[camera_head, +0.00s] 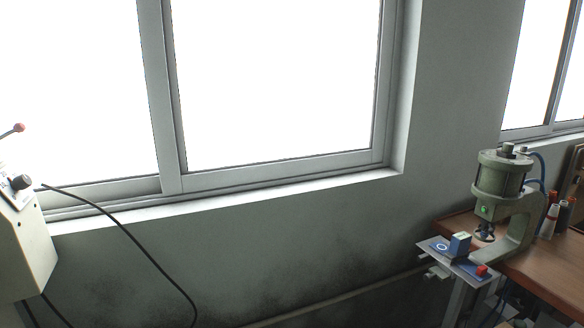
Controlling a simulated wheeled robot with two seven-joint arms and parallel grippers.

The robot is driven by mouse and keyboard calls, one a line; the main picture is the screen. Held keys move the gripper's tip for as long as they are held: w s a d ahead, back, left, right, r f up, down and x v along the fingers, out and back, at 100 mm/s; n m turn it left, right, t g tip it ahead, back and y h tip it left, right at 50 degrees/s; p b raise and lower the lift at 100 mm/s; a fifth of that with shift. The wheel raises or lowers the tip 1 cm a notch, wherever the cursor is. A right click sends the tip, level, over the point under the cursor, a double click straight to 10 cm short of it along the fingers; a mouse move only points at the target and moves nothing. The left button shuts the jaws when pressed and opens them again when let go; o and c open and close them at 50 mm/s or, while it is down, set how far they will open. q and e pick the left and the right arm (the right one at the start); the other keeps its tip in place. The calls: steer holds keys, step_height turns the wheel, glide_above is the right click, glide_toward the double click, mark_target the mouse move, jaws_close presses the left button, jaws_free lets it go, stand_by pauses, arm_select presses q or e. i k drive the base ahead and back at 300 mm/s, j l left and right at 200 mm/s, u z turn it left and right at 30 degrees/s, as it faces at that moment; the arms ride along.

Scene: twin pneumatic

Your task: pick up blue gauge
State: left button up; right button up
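On a small grey metal plate (428,241) in front of the pneumatic press sits a small box-shaped block (460,245), blue on one face with a pale yellowish top. It appears to be the blue gauge, but it is too small to be sure. Beside it on the left lies a flat blue patch with a white ring (440,247). Neither of my grippers is in view.
The green pneumatic press (497,180) stands on a brown wooden table (545,272) at the right. Bottles (550,215) stand behind it. A cream control box (22,240) with a red-knobbed lever and black cable is at the left edge. A wall with windows fills the back.

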mark_target(460, 243)
steer(key=k+l+z, duration=0.1)
steer(key=l+z, duration=0.65)
